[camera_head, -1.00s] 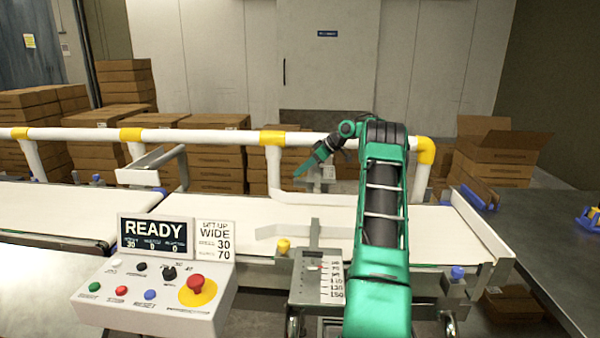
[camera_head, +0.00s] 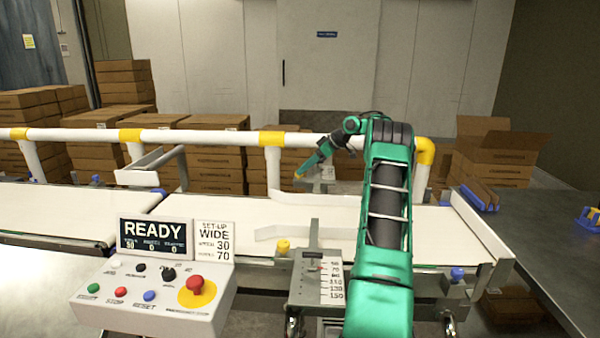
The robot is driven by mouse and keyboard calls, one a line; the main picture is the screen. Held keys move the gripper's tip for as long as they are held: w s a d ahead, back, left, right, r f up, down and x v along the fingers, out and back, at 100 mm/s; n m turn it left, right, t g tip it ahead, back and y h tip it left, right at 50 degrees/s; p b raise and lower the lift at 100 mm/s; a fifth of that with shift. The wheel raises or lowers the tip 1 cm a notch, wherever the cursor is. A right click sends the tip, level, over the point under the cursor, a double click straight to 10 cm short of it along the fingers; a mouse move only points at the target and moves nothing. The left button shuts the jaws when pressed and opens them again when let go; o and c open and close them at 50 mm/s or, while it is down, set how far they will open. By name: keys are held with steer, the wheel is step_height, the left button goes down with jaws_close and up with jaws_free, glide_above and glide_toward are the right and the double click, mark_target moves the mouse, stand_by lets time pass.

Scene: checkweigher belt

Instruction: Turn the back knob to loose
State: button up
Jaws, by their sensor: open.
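My gripper (camera_head: 307,170) is small in the view, reaching over the belt to its far side and pointing down-left. Its jaws are open. A small yellow-orange patch (camera_head: 298,177) shows at its tip; I cannot tell whether this is the back knob or whether they touch. A grey bracket (camera_head: 325,174) stands just right of the tip, partly behind the gripper. A yellow knob (camera_head: 283,246) stands on the near side of the belt, beside the scale plate (camera_head: 333,281).
The control box (camera_head: 155,295) with its READY display (camera_head: 155,238) and red stop button (camera_head: 195,284) stands front left. The set-up card (camera_head: 214,241) reads WIDE, 30 and 70. A white rail (camera_head: 210,137) runs behind the belt (camera_head: 220,211). Cartons (camera_head: 215,160) are stacked beyond.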

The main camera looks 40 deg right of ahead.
steer(key=v, duration=0.8)
steer(key=shift+s+d+r, duration=0.1)
